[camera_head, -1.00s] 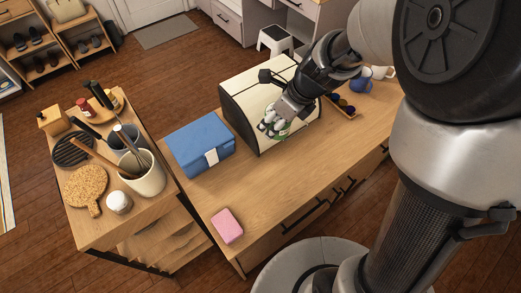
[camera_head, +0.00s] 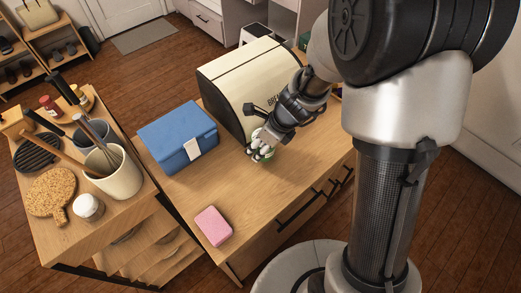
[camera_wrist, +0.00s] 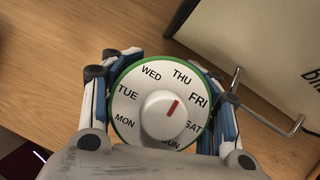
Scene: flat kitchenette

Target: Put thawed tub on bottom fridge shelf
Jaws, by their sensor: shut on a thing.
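A round tub (camera_wrist: 130,100) with a white lid and green rim fills the middle of the wrist view. Its lid carries day names and a white knob with a red mark pointing up between THU and FRI. My gripper (camera_head: 259,150) is shut on the tub, with a finger on each side of it. In the head view the tub (camera_head: 266,159) is mostly hidden by the fingers, above the counter in front of the bread bin. I cannot tell whether it touches the counter. No fridge or fridge shelf shows.
The cream bread bin (camera_head: 222,88) stands close behind my gripper, its wire handle (camera_wrist: 268,118) near the right finger. A blue box (camera_head: 170,135) and a pink sponge (camera_head: 213,226) lie on the counter (camera_head: 265,205). A side cart (camera_head: 45,240) holds utensils. Counter space in front is clear.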

